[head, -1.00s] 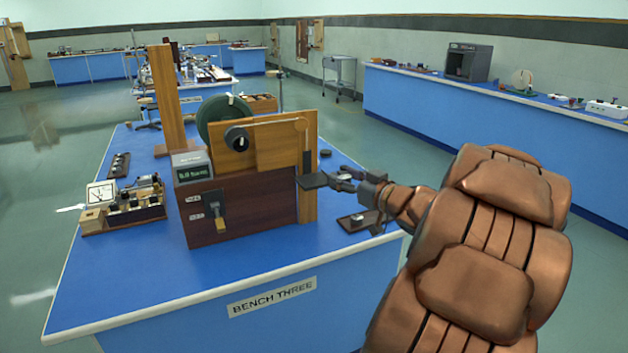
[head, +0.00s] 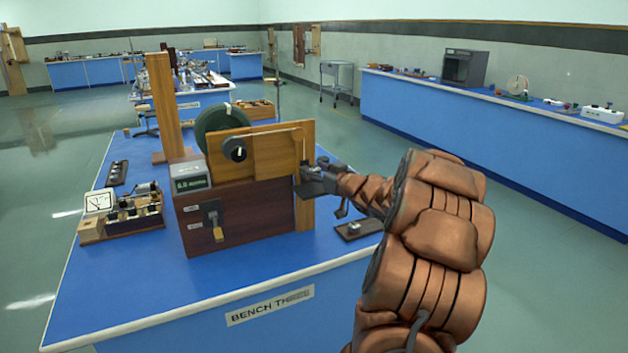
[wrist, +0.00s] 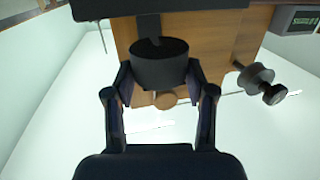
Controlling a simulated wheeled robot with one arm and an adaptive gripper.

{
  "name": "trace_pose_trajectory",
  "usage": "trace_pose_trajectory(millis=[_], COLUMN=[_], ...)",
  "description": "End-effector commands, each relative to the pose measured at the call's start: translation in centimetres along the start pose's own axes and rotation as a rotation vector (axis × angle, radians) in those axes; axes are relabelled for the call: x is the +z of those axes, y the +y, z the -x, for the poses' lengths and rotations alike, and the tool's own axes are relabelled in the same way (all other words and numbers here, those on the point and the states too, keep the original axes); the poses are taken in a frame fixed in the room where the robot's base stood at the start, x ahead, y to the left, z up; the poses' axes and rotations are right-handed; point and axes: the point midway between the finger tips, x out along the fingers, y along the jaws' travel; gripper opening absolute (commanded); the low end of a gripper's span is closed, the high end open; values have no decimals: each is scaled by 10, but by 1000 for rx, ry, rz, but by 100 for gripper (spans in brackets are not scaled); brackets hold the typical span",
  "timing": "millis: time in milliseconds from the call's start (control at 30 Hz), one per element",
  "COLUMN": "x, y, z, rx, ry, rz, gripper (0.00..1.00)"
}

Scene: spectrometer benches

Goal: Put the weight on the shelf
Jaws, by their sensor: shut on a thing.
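My gripper (wrist: 160,80) is shut on the weight (wrist: 160,64), a short dark cylinder, in the wrist view. In the head view my gripper (head: 319,167) is at the right side of the wooden apparatus (head: 240,210), close above the shelf (head: 316,188), a small dark plate. A broad dark surface, probably this shelf (wrist: 205,20), runs across the top of the wrist view, with a dark upright strip by the weight. In the head view the weight is too small and covered to make out clearly. I cannot tell whether it touches the shelf.
The apparatus stands on blue bench three (head: 150,290), with a green wheel (head: 218,118) and a knob (head: 236,150). A meter unit (head: 122,212) is at left. A small dark tray (head: 355,230) lies below my arm. Open floor lies right of the bench.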

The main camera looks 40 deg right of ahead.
Motion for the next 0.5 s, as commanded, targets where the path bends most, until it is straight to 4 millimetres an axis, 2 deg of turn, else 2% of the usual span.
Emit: trace_pose_trajectory(millis=[100, 300, 500], x=[-1, 26, 34], y=[1, 2, 2], z=[-10, -9, -10], rx=[-1, 1, 1], ry=[2, 2, 2], rz=[0, -2, 2], gripper=[0, 0, 0])
